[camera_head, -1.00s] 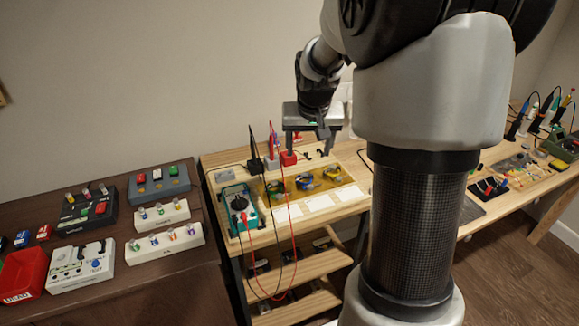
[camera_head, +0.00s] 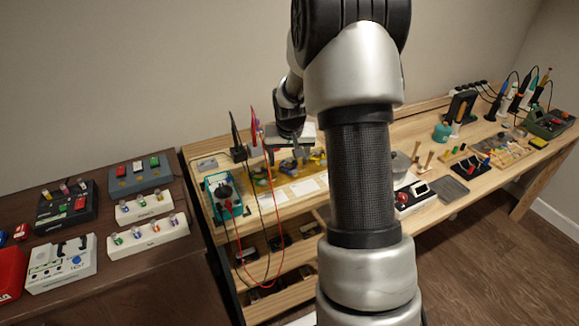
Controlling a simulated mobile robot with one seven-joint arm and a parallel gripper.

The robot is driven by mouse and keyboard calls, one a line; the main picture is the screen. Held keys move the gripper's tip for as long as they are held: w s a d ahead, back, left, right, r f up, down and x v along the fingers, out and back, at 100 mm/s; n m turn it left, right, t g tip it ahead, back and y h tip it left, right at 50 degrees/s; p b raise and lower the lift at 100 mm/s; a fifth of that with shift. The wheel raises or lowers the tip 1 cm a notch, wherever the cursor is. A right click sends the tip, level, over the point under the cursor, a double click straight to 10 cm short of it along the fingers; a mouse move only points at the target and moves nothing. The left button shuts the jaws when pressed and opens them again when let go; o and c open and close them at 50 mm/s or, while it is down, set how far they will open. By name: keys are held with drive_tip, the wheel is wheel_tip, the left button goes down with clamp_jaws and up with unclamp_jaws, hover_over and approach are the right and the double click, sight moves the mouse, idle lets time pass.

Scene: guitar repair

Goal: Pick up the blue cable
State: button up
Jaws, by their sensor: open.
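A yellow mat (camera_head: 264,187) lies on the light wooden bench and bears several small coiled cables. A bluish coil (camera_head: 289,166), which looks like the blue cable, lies near the middle of the mat, partly hidden by my gripper. My gripper (camera_head: 286,153) is open above the mat, with its fingers pointing down. Nothing shows between the fingers. The height of the fingertips above the coil is hard to tell.
A teal meter (camera_head: 222,198) with red and black leads stands left of the mat. White cards (camera_head: 304,187) lie in front of it. A dark table (camera_head: 150,275) with pedals is at left. Soldering tools (camera_head: 505,98) stand at the far right. My arm hides the bench's middle.

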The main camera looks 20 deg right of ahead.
sight(289, 161)
drive_tip(key=shift+f, duration=0.15)
drive_tip(key=c, duration=1.1)
wheel_tip(289, 161, up, 10)
drive_tip(key=p, duration=0.1)
drive_tip(key=s+a+n+p, duration=0.1)
drive_tip(key=s+a+p, duration=0.3)
drive_tip(key=a, duration=0.1)
drive_tip(key=s+a+r+n+y+p, duration=0.1)
drive_tip(key=s+a+p, duration=0.3)
drive_tip(key=s+a, duration=0.1)
drive_tip(key=s+a+n+p, duration=0.2)
drive_tip(key=s+a+p, duration=0.2)
drive_tip(key=a, duration=0.2)
drive_tip(key=shift+s+a+r+y, duration=0.3)
drive_tip(key=shift+s+r, duration=0.05)
drive_tip(key=shift+s, duration=0.05)
